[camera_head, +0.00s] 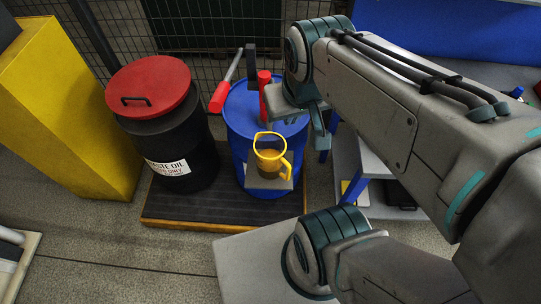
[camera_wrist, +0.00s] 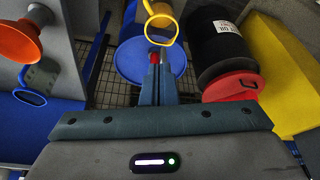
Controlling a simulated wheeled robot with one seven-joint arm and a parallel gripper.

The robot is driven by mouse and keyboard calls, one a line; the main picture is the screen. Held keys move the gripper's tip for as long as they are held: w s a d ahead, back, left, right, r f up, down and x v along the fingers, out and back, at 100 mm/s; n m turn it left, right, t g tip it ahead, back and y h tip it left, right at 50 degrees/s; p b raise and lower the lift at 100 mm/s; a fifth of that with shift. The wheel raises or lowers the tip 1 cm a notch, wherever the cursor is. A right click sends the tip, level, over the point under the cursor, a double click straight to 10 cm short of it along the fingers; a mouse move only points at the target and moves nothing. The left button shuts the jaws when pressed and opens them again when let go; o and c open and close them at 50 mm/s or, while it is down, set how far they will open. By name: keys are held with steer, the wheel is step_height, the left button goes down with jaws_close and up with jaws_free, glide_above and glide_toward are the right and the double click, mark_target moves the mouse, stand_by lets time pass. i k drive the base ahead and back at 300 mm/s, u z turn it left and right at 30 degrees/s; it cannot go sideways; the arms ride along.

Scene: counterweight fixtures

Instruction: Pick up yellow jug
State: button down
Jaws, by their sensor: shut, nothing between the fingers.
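The yellow jug (camera_head: 268,160) has a yellow rim and handle and an amber see-through body. It stands upright on a small grey plate (camera_head: 258,183) at the front of the blue drum. In the wrist view the jug's yellow rim and handle (camera_wrist: 176,22) show at the top edge, partly cut off. My gripper (camera_head: 320,145) is to the right of the jug in the head view, apart from it. In the wrist view its fingers (camera_wrist: 157,66) are together and empty, pointing toward the drum and jug.
A red cylinder (camera_head: 264,80) and a red-handled tool (camera_head: 218,97) are at the blue drum (camera_head: 236,115). A black waste-oil drum (camera_head: 180,150) with a red lid stands left, beside a yellow cabinet (camera_head: 60,110). An orange funnel (camera_wrist: 18,42) shows in the wrist view.

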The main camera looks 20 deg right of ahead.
mark_target(269, 148)
steer(key=z, duration=1.8)
steer(key=k, duration=0.75)
steer(key=u, duration=1.65)
